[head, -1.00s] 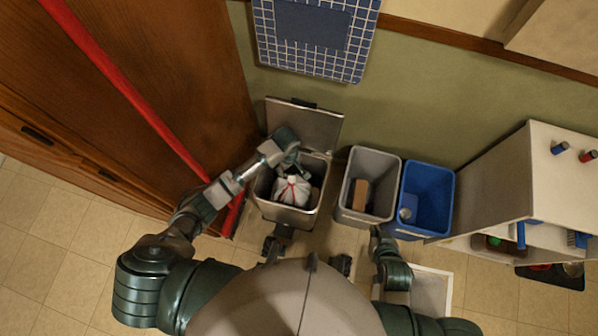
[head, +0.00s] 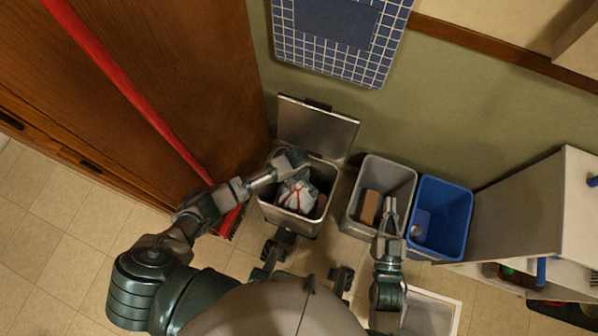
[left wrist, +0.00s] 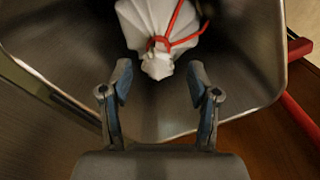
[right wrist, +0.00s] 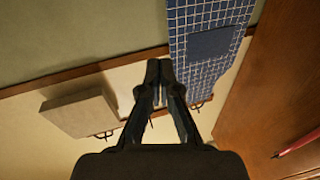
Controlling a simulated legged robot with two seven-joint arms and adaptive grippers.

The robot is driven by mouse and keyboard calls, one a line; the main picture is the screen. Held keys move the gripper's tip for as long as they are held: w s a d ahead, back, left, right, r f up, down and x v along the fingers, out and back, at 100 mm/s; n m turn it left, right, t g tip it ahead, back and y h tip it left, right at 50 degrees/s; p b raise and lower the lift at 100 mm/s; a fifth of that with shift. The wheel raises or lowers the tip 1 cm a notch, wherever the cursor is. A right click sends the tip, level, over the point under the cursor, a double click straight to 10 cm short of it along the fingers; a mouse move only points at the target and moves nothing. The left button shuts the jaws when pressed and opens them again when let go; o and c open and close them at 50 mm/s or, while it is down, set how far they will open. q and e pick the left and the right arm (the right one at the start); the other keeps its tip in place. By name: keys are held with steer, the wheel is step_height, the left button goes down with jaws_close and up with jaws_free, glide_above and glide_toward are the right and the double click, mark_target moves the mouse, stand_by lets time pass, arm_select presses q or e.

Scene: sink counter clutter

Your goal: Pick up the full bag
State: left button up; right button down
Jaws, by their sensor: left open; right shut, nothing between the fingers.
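The full bag is a white bag (head: 297,196) with red ties, sitting inside an open metal bin (head: 287,222). The bag's gathered, red-tied top shows in the left wrist view (left wrist: 158,66). My left gripper (head: 294,166) is over the bin, at the bag's back edge in the head view. In the left wrist view, its open fingers (left wrist: 160,80) point toward the bag's top, with one on each side of its tip; I see no grip on it. My right gripper (head: 390,205) is shut and empty over the grey bin; its closed fingertips show in the right wrist view (right wrist: 158,68).
The raised lid (head: 315,130) stands behind the metal bin. A grey bin (head: 358,222) with a brown box and a blue bin (head: 441,218) stand to the right. A red-handled broom (head: 140,100) leans at the left. A white cabinet (head: 520,200) is far right.

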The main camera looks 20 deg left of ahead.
mark_target(298, 185)
arm_select(q)
steer(key=shift+f, duration=0.3)
step_height(298, 185, down, 4)
steer(key=b, duration=0.3)
steer(key=shift+w+a+f, duration=0.1)
steer(key=shift+w+f, duration=0.05)
steer(key=shift+f, duration=0.25)
steer(key=shift+w, duration=0.1)
jaws_close()
arm_select(e)
steer(key=s+r+m+t, duration=0.1)
steer(key=s+r+t, duration=0.2)
steer(key=r+t, duration=0.3)
steer(key=shift+d+r+y, duration=0.2)
steer(key=shift+r+y, duration=0.2)
